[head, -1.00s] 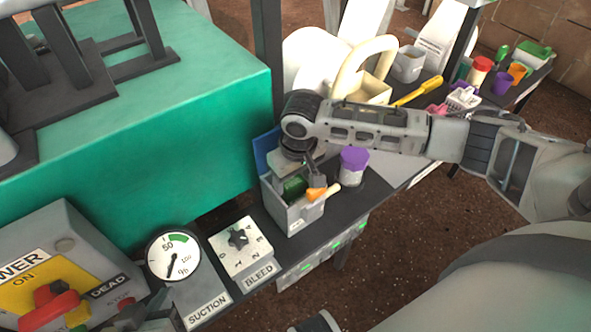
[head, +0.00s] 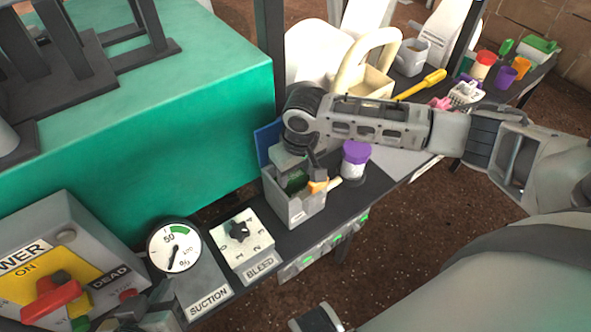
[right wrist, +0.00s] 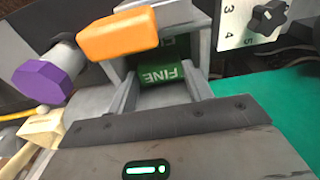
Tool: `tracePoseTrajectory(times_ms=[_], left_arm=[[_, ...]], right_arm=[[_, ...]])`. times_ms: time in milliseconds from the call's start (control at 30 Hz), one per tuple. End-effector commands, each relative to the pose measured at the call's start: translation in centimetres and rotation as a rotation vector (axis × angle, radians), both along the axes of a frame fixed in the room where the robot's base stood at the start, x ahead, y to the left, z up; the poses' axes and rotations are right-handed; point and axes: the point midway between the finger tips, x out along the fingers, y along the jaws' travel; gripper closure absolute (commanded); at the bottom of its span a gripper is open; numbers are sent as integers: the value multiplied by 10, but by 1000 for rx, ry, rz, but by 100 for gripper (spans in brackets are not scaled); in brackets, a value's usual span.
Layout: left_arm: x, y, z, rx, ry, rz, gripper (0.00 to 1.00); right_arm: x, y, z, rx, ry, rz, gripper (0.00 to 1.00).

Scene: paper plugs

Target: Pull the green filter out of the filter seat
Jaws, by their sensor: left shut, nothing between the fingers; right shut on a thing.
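The green filter (right wrist: 160,74), lettered FINE, is between the fingers of my right gripper (right wrist: 166,92) in the right wrist view. In the head view a little of the green filter (head: 293,181) shows at the mouth of the grey box-shaped filter seat (head: 296,208). My right gripper (head: 293,165) reaches down over the seat and is shut on the filter. How deep the filter sits is hidden by the gripper and the seat wall. My left gripper (head: 158,294) is shut and empty at the lower left, beside the gauge.
An orange-tipped piece (head: 318,187) sticks out at the seat's right rim. A purple-lidded jar (head: 355,160) stands close to the right. A bleed dial (head: 239,232) and a suction gauge (head: 174,248) are to the left. A green block (head: 150,150) rises behind.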

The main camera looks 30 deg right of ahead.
Motion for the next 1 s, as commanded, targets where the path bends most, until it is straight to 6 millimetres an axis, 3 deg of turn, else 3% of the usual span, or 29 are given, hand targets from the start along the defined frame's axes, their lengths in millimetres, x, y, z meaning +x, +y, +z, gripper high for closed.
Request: tracePoseTrajectory(times_ms=[1000], left_arm=[[1, 1, 15, 3, -1, 2, 100]], right_arm=[[0, 0, 8, 1, -1, 0, 79]])
